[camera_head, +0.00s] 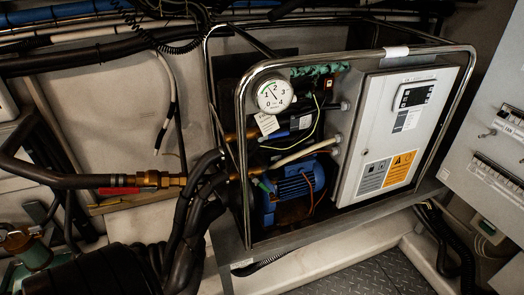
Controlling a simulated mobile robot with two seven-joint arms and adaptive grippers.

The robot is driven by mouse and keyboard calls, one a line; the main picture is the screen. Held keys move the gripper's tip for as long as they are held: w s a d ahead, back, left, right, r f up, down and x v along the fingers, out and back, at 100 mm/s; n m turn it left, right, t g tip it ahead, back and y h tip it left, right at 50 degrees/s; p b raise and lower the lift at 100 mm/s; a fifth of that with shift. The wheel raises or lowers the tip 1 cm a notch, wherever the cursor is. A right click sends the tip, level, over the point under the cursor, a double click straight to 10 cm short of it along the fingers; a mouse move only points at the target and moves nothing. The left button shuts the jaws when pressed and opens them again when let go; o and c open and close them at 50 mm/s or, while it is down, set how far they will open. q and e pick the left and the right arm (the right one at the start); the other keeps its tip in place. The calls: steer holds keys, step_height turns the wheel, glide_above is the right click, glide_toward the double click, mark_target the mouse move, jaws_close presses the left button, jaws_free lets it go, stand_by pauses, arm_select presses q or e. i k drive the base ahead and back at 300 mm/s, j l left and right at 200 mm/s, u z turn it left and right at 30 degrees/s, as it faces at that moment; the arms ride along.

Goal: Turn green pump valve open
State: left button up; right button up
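A small green lever-like part (264,185) sits by the upper left of the blue pump motor (292,190), inside the chiller frame (240,130). It looks like a valve handle, but it is too small to tell whether it stands open or shut. A brass valve (150,179) with a red handle (118,190) is on the pipe to the left, outside the frame.
A round pressure gauge (274,95) and a grey control box (395,135) are mounted in the tubular frame. Thick black hoses (190,215) run close to its left side. A grey cabinet (490,150) stands at the right. Patterned metal floor (365,275) is clear in front.

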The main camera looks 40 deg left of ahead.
mark_target(254, 179)
steer(key=u, duration=1.75)
steer(key=i+l+u, duration=0.1)
steer(key=l+u, duration=0.15)
steer(key=u, duration=0.25)
steer(key=l+u, duration=0.3)
steer(key=u, duration=0.2)
steer(key=l+u, duration=0.3)
steer(key=u, duration=0.2)
steer(key=k+l+u, duration=0.1)
steer(key=l+u, duration=0.2)
steer(key=u, duration=0.2)
